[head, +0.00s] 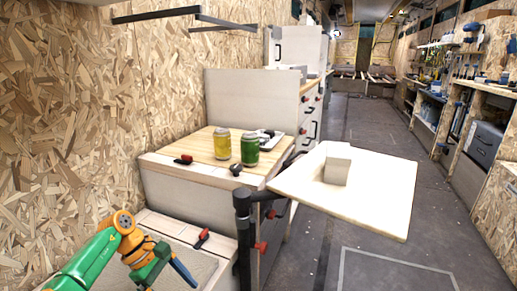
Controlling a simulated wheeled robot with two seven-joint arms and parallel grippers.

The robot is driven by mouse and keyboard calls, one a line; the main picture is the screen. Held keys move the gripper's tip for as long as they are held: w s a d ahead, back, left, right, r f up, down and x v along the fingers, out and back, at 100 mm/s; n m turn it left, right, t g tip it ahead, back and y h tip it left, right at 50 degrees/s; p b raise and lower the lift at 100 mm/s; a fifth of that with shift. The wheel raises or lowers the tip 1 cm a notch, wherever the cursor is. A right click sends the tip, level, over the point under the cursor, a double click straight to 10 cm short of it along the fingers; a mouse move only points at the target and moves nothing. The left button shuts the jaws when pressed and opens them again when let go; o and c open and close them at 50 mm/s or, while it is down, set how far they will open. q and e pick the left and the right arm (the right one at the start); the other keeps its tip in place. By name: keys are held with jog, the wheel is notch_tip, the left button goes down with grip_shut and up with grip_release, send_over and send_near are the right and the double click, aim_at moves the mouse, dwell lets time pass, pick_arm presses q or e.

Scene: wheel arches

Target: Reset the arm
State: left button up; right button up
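My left arm (95,257), green and orange, comes in at the lower left corner. Its gripper (172,272) is at the bottom edge, in front of the wooden wall and over the low cabinet, with one dark finger showing clearly. I cannot tell whether it is open or shut, and no held object shows. My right arm and gripper are not in view.
A yellow can (222,144) and a green can (250,149) stand on the wooden counter (205,151). A pale block (337,164) stands on a light tabletop (380,205) on a dark post (243,225). The aisle floor (375,130) is clear.

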pick_arm(q)
jog(key=w+d+r+n+t+h+p, duration=0.1)
jog(key=d+r+n+t+h+p, duration=0.2)
jog(key=d+n+p, duration=0.55)
jog(key=w+d+r+n+t+h+p, duration=0.1)
jog(key=w+d+n+t+h+p, duration=0.15)
jog(key=n+t+p, duration=0.6)
jog(key=s+a+f+n+g+y+p, duration=0.1)
jog(key=s+a+f+n+y+p, duration=0.25)
jog(key=s+n, duration=0.55)
jog(key=s+a+f+n+g+y+p, duration=0.2)
jog(key=s+a+f+n+y+p, duration=0.15)
jog(key=s+n, duration=0.55)
jog(key=s+a+f+n+g+y+p, duration=0.1)
jog(key=s+a+f+n+y+p, duration=0.4)
jog(key=n, duration=0.8)
jog(key=s+n+g+p, duration=0.1)
jog(key=s+n+g, duration=0.4)
jog(key=s, duration=1.2)
jog(key=shift+r+n, duration=0.4)
jog(key=shift+n, duration=0.3)
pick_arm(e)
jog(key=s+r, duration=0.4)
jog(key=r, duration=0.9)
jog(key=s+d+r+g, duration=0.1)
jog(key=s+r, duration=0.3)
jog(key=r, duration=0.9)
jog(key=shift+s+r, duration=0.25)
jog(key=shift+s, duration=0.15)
